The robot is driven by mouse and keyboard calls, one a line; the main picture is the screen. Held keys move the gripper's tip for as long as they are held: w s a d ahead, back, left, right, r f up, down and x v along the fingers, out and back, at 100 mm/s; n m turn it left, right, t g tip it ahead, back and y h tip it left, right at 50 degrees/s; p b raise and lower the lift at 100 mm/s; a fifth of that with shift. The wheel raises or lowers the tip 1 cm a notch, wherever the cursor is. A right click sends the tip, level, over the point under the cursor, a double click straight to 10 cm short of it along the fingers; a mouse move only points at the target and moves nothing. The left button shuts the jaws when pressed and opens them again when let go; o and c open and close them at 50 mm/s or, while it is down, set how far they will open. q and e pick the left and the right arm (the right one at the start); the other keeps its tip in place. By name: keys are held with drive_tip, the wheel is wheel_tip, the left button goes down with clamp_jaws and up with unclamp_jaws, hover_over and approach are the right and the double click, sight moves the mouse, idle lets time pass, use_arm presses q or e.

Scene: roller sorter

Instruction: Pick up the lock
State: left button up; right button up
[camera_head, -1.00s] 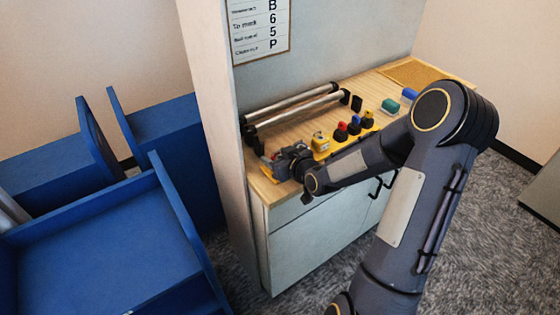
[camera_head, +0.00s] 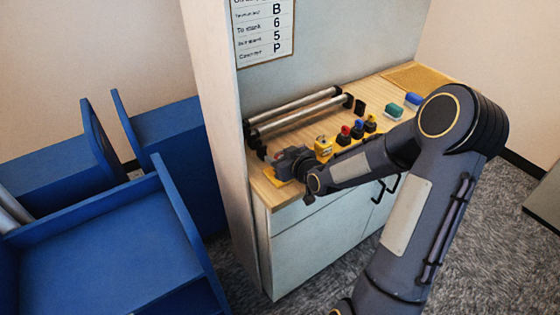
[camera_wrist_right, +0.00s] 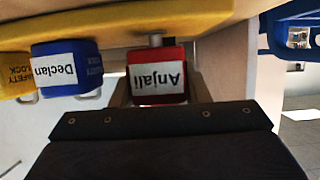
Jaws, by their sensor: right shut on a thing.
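A red lock (camera_wrist_right: 158,80) with the white label "Anjali" sits between the fingers of my right gripper (camera_wrist_right: 160,92) in the right wrist view, which shows it upside down. The gripper is shut on it. Its grey shackle is at the yellow plate (camera_wrist_right: 110,26). A blue lock (camera_wrist_right: 66,70) labelled "Declan" is beside it, apart from the fingers. In the head view my right gripper (camera_head: 284,163) is over the near left end of the wooden counter (camera_head: 264,190) and hides the red lock. My left gripper is not in view.
A yellow block (camera_head: 323,149) and several red, blue and black-topped pieces stand in a row right of the gripper. Metal rollers (camera_head: 295,112) lie behind it. A cabinet side wall (camera_head: 222,130) is close on the left, with blue bins (camera_head: 105,235) beyond.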

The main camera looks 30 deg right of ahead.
drive_tip(key=s+a+r+p, duration=0.2)
drive_tip(key=s+a+r, duration=0.2)
drive_tip(key=a+r, duration=0.2)
drive_tip(key=s+a+r+p, duration=0.3)
drive_tip(key=a+r, duration=0.2)
drive_tip(key=r, duration=0.5)
drive_tip(key=shift+s+a+r, duration=0.2)
drive_tip(key=shift+s+a, duration=0.15)
drive_tip(key=shift+s, duration=0.05)
drive_tip(key=shift+f, duration=0.1)
